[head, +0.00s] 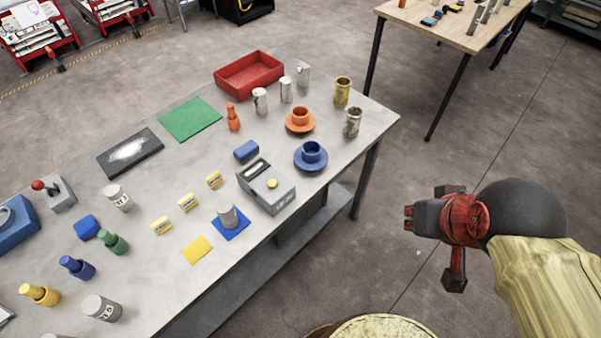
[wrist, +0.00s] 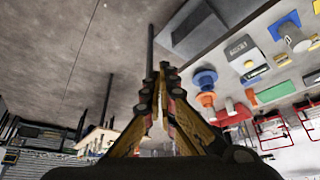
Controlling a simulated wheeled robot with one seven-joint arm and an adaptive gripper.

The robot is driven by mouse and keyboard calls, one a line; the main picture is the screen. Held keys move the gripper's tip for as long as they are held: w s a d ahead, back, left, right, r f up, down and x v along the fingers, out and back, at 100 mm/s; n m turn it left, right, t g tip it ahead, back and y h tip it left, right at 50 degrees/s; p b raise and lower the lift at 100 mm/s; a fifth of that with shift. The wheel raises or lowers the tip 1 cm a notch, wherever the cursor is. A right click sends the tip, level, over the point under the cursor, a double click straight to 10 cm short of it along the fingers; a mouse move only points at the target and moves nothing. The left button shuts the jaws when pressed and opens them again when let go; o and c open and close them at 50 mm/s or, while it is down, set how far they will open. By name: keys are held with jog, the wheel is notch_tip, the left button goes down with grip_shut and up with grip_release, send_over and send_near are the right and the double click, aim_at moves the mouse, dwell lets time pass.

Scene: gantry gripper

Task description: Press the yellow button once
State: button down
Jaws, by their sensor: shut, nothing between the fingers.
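The yellow button (head: 272,184) is a small round cap on top of a grey box (head: 266,197) with a label on its front. The box stands near the right front edge of the grey table, and it also shows in the wrist view (wrist: 238,47). My gripper (head: 409,216) is off the table's right side, over the floor, well apart from the box. In the wrist view its fingers (wrist: 163,68) are closed together at the tips with nothing between them.
On the grey table (head: 330,205), a blue cup and saucer (head: 311,156), a blue block (head: 246,151) and a grey cylinder on a blue square (head: 228,217) stand around the box. A red tray (head: 249,75) is at the back. Floor is clear between table and gripper.

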jog(key=shift+d, duration=0.1)
jog(key=w+r+n+t+p, duration=0.1)
jog(key=w+r+n+p, duration=0.1)
jog(key=w+p, duration=0.35)
jog(key=w+r+n+p, duration=0.2)
jog(key=w+n, duration=0.1)
jog(key=w, duration=0.5)
jog(key=w+a+f+n+t+y+p, duration=0.1)
jog(key=w+a+f+n+p, duration=0.1)
jog(key=w+a+n+p, duration=0.6)
jog(key=w+a+f+n+y+p, duration=0.2)
jog(key=a+f, duration=0.1)
jog(key=a, duration=0.4)
jog(key=w+a+f+n+y+p, duration=0.2)
jog(key=w+a+f+p, duration=0.1)
jog(key=a, duration=0.3)
jog(key=s+a+f+n+g+y+p, duration=0.3)
jog(key=s+a+f+n, duration=0.1)
jog(key=a, duration=0.6)
jog(key=shift+s+a+f, duration=0.2)
jog(key=shift+s+f, duration=0.4)
jog(key=shift+s, duration=0.4)
